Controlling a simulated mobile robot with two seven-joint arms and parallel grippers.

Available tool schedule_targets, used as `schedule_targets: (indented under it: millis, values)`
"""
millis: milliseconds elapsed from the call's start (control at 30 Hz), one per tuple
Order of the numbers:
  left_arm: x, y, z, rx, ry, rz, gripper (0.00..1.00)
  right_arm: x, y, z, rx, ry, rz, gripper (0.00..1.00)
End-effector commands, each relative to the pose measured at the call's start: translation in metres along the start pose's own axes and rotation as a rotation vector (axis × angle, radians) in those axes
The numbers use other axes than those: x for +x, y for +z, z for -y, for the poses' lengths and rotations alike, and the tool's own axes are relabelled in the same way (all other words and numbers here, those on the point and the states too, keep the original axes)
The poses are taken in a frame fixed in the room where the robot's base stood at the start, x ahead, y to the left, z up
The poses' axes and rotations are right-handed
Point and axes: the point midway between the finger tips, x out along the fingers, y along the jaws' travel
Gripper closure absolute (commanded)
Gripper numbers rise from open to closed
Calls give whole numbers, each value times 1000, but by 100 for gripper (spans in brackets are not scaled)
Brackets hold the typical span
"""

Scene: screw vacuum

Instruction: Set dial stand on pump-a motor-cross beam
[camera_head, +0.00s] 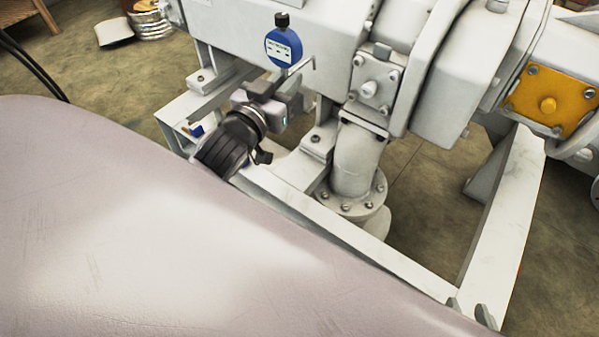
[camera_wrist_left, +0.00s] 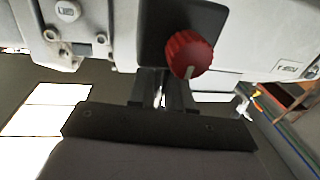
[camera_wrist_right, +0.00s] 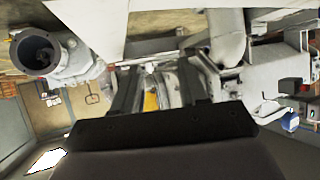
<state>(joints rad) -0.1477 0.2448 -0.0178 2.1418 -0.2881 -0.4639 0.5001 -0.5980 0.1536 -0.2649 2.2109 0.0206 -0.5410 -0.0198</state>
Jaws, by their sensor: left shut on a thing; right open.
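The dial stand has a blue dial (camera_head: 284,47) with a pale face and a thin metal rod, seen upright in the head view. In the left wrist view its black base (camera_wrist_left: 153,30) with a red knob (camera_wrist_left: 188,53) sits at my left gripper's fingers. My left gripper (camera_head: 268,88) is shut on the stand just below the dial, beside the pale machine. Whether the base touches anything is hidden. White frame beams (camera_head: 400,266) run below the machine; I cannot tell which is the motor-cross beam. My right gripper (camera_wrist_right: 157,85) is open and empty; the head view does not show it.
The grey machine housing (camera_head: 225,30) stands close behind the dial. A flanged pipe (camera_head: 357,165) is to the right, with a yellow plate (camera_head: 552,100) farther right. A pale rounded surface hides the lower left of the head view. Open floor (camera_head: 425,215) shows between the beams.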

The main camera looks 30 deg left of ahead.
Motion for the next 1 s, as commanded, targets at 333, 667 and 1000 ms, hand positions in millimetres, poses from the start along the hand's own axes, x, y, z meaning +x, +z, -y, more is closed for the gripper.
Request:
schedule_targets:
  millis: [333,667,1000]
  values:
    - [-2,30,-2,-1,-1,-4,100,6,6,5,-7,-12,-14,57]
    - [-1,111,-2,-2,-1,-6,100,29,-2,31,125,-139,-86,57]
    - [-1,153,-2,-1,0,-10,100,37,-5,46,207,-225,-114,57]
